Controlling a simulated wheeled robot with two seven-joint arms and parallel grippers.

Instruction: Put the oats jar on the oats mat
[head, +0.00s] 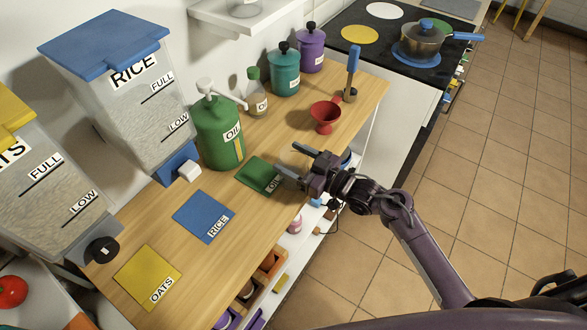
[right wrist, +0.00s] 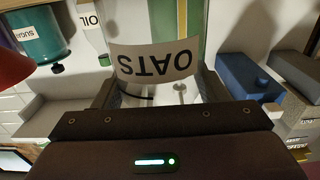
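My right gripper (head: 292,163) reaches over the worktop from the right, above the edge of the green oil mat (head: 258,174). In the right wrist view, a clear oats jar with a pale label (right wrist: 155,62) stands between its fingers, which seem to close on it. The label reads upside down in that view. The jar is hard to make out in the head view. The yellow oats mat (head: 140,272) lies bare at the near left of the worktop. My left gripper is out of view.
The blue rice mat (head: 203,216) lies between the oil and oats mats. The green oil bottle (head: 219,133), rice dispenser (head: 150,120) and oats dispenser (head: 45,195) line the wall side. A red funnel (head: 324,116) stands farther back. Open shelves lie below the worktop's right edge.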

